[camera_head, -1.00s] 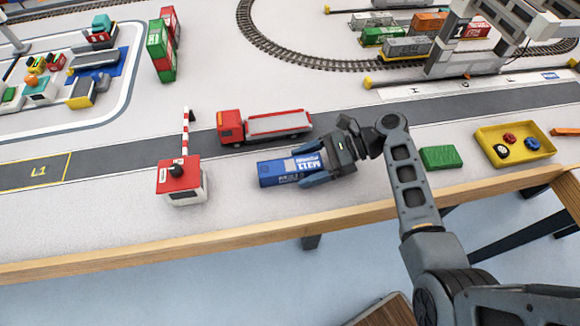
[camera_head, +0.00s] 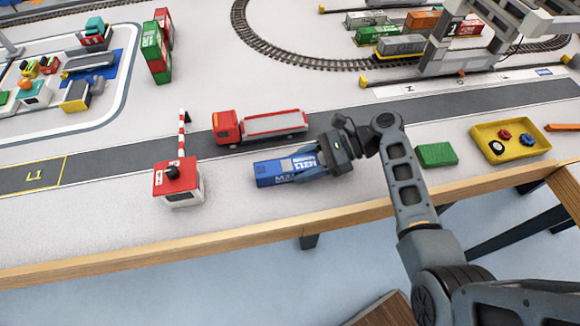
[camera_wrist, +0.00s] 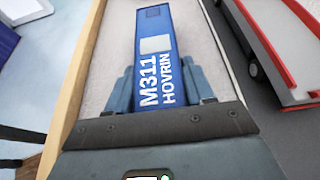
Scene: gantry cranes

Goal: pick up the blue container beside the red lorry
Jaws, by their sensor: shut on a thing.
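The blue container (camera_head: 272,173) is a long box with white lettering, in front of the red lorry (camera_head: 262,126) in the head view. My gripper (camera_head: 305,164) is shut on its right-hand end, with one finger along each side. In the wrist view the container (camera_wrist: 156,38) stretches away from my gripper (camera_wrist: 163,92), its "M311 HOVRIN" lettering facing the camera. The lorry, with an empty grey flatbed, stands on the road behind; its red edge shows at the right of the wrist view (camera_wrist: 302,50). I cannot tell whether the container is clear of the table.
A red and white barrier booth (camera_head: 178,182) stands left of the container. A green container (camera_head: 436,155) and a yellow tray (camera_head: 513,141) with small parts lie to the right. The table's wooden front edge (camera_head: 220,245) is close in front.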

